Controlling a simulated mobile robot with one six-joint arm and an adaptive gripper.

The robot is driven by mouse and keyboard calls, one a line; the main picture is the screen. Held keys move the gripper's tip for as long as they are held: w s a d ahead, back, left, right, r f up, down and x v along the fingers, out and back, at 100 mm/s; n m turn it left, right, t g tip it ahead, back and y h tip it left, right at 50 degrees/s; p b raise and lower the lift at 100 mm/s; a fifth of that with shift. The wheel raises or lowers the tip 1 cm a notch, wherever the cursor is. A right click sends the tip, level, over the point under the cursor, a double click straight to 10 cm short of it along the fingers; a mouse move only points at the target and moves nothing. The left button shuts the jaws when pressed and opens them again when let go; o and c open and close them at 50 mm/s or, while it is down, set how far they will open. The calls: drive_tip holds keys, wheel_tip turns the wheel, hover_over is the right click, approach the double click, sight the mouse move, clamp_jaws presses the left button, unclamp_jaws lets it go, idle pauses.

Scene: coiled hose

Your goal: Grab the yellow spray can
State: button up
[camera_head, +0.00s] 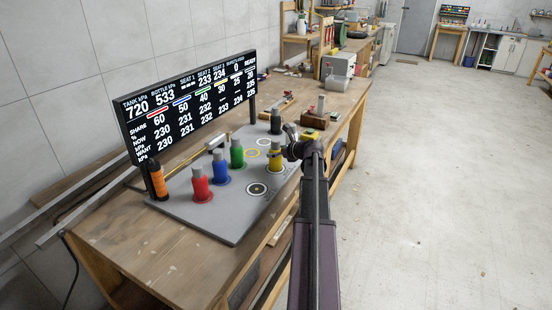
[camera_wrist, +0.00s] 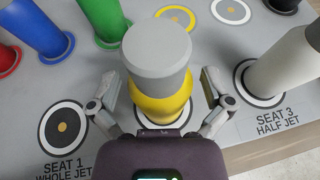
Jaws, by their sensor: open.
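The yellow spray can (camera_head: 275,160) stands upright on the grey board, with a grey cap. In the wrist view the yellow can (camera_wrist: 160,106) is in the middle, seen from above, over a ringed spot between the SEAT 1 and SEAT 3 markings. My gripper (camera_head: 289,144) is at the can in the head view and partly hides the area right of it. In the wrist view my open gripper (camera_wrist: 160,97) has one finger on each side of the can, with a gap showing on the right. Contact on the left is unclear.
Red (camera_head: 202,186), blue (camera_head: 221,167) and green (camera_head: 237,152) cans stand to the left on the board (camera_head: 225,218). A pale cylinder (camera_wrist: 283,62) stands at SEAT 3, close to my right finger. A display panel (camera_head: 187,105) rises behind. The SEAT 1 ring (camera_wrist: 63,127) is empty.

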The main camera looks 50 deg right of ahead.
sight(279, 142)
drive_tip(key=c, duration=1.2)
drive_tip(key=shift+r, duration=0.2)
wheel_tip(279, 142, up, 4)
drive_tip(key=p, duration=0.4)
drive_tip(key=shift+f, duration=0.25)
drive_tip(key=s+d, duration=0.1)
drive_tip(key=s, duration=0.4)
drive_tip(key=s+d, duration=0.2)
drive_tip(key=s, duration=0.3)
drive_tip(key=s+d+r+p, duration=0.1)
drive_tip(key=s+d, duration=0.1)
drive_tip(key=s, duration=0.3)
drive_tip(key=shift+d, duration=0.15)
